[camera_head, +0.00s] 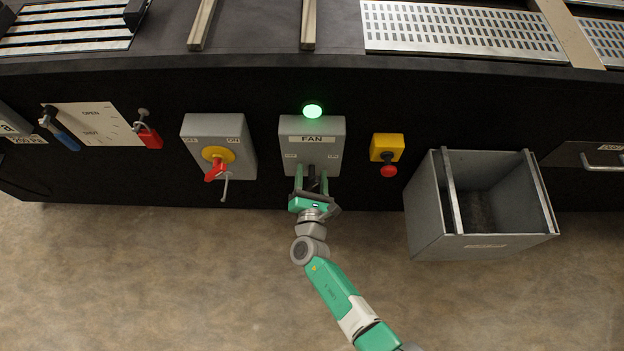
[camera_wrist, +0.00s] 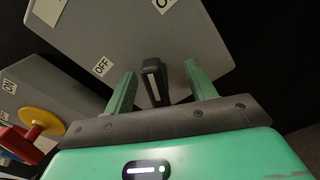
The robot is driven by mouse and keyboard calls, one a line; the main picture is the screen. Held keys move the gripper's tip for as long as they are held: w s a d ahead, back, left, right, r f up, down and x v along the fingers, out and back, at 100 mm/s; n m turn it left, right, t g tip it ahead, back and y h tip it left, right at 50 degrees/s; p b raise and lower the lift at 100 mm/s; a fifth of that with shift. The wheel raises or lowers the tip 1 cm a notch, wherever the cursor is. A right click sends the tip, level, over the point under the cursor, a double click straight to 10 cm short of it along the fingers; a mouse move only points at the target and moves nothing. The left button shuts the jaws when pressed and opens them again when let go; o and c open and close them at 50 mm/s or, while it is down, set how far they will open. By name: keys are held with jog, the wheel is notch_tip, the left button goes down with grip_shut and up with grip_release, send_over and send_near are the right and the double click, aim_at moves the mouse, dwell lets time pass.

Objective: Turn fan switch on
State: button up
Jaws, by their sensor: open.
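The fan switch box (camera_head: 312,128) is a grey box labelled FAN on the black machine front. A green lamp (camera_head: 312,110) glows on its top edge. My gripper (camera_head: 312,173) is at the lower part of the box, with its fingers apart. In the wrist view, the black switch lever (camera_wrist: 153,82) with a light stripe stands between the two green fingers of my gripper (camera_wrist: 160,72), with gaps visible on both sides. An OFF label (camera_wrist: 103,66) is on the left of the box face; a label at the top right is partly cut off.
A grey switch box (camera_head: 217,143) with a red handle on a yellow disc is to the left. A yellow box with a red button (camera_head: 389,170) is to the right, then an open grey metal bin (camera_head: 425,215). Floor in front is clear.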

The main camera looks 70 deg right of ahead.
aim_at(312, 188)
jog(key=o, duration=0.9)
jog(key=shift+p+v, duration=1.1)
jog(key=shift+v, duration=2.5)
jog(key=shift+d, duration=0.1)
